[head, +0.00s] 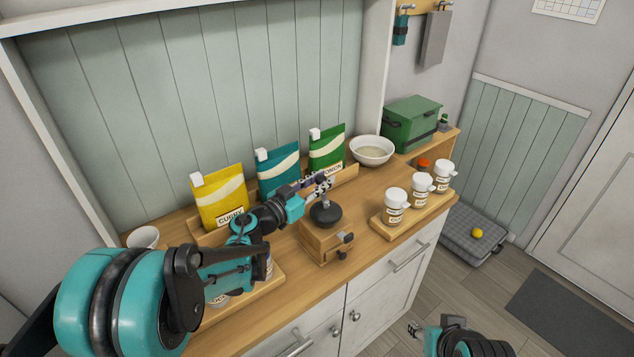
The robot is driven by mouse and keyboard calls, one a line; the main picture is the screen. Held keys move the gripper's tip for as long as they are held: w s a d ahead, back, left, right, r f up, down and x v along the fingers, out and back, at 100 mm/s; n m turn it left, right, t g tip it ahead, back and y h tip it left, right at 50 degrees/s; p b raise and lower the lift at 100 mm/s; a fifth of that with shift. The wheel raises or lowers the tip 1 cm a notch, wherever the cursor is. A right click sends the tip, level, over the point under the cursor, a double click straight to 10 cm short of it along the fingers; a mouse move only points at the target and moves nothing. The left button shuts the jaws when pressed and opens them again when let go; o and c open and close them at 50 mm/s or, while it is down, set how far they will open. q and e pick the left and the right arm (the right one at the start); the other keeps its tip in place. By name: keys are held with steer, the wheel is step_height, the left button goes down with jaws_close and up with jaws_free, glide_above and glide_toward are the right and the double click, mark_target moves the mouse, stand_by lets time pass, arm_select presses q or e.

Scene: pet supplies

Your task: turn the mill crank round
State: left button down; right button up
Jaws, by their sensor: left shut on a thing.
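The mill (322,243) is a wooden box with a black domed top (326,214), standing on the wooden counter near its front edge. A thin upright part of its crank (325,197) rises above the dome. My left gripper (324,184) reaches in from the left and is shut on the top end of the crank; its fingers hide most of the handle. My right gripper (414,329) is low at the bottom edge, in front of the cabinet and away from the mill; its fingers are too small to read.
Yellow, teal and green bags (327,148) stand behind the mill. A white bowl (372,151) and green box (411,123) are at the back right. White jars (395,207) stand on a wooden tray (381,225) to the right. Bare counter (352,212) lies between tray and mill.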

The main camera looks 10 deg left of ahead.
mark_target(323, 177)
arm_select(q)
steer(key=shift+w+d+m+g+h, duration=0.1)
steer(key=shift+d+m+g+h, duration=0.05)
steer(key=shift+m+g+h, duration=0.3)
steer(key=shift+d, duration=0.1)
steer(key=c, duration=1.3)
jaws_free()
step_height(323, 177, up, 10)
steer(key=shift+f, duration=0.1)
